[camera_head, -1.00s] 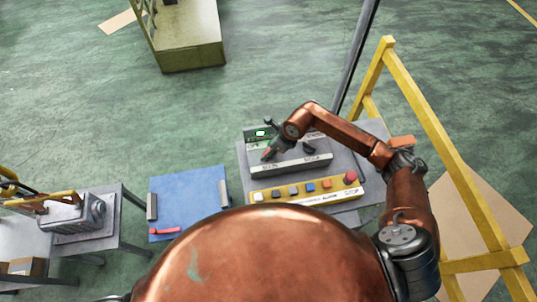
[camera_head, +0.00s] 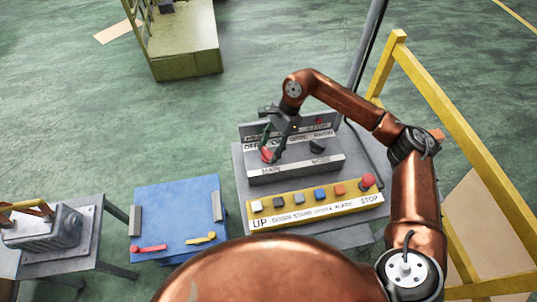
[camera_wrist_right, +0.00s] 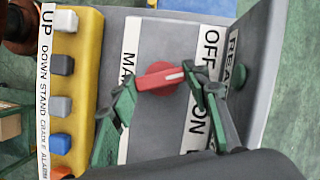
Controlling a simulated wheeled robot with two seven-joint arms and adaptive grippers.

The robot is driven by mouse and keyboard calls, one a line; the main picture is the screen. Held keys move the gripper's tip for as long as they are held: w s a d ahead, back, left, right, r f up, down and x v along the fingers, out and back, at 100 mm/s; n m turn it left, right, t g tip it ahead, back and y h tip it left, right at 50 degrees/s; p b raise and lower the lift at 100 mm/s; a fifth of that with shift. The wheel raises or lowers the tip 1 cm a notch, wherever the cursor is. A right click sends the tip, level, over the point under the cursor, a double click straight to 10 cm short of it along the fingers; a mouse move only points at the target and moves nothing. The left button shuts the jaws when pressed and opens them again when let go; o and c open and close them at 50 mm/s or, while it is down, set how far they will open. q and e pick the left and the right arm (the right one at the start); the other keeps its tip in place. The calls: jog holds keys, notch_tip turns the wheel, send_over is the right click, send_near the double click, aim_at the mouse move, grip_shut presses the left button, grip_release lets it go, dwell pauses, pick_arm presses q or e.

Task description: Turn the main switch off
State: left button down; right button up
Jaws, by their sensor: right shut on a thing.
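The main switch (camera_wrist_right: 158,78) is a red rotary handle on the sloped face of a grey console (camera_head: 300,172). Beside it are a label starting "MA", partly covered, and OFF and ON labels. Its white pointer line faces the strip with OFF and ON, roughly between the two words. My right gripper (camera_head: 268,152) is at the switch. In the right wrist view, its green-grey fingers (camera_wrist_right: 161,77) are shut on the red handle, one at each end. The switch's base is partly hidden by the fingers. My left gripper is out of view.
A yellow button strip (camera_head: 315,203) with several buttons and a red stop knob (camera_head: 368,180) lies in front of the console. A dark second knob (camera_head: 317,147) is to the right. A yellow railing (camera_head: 440,130) stands at right. A blue panel (camera_head: 178,215) is at left.

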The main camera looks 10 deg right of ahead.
jog(key=n+b, duration=0.3)
jog(key=shift+w+f+g+h+b, duration=0.15)
jog(key=shift+f+g+h+b, duration=0.15)
jog(key=shift+g+b, duration=0.1)
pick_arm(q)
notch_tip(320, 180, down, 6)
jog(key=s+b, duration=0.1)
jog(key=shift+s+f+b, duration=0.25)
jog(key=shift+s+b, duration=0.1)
pick_arm(e)
jog(key=shift+r+n+g, duration=0.25)
jog(key=shift+n+g, duration=0.05)
jog(key=shift+n, duration=0.5)
jog(key=shift+h, duration=0.3)
jog(key=o, duration=1.2)
jog(key=shift+c, duration=0.2)
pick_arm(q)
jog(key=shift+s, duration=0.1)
pick_arm(e)
jog(key=shift+r, duration=0.1)
jog(key=v, duration=1.2)
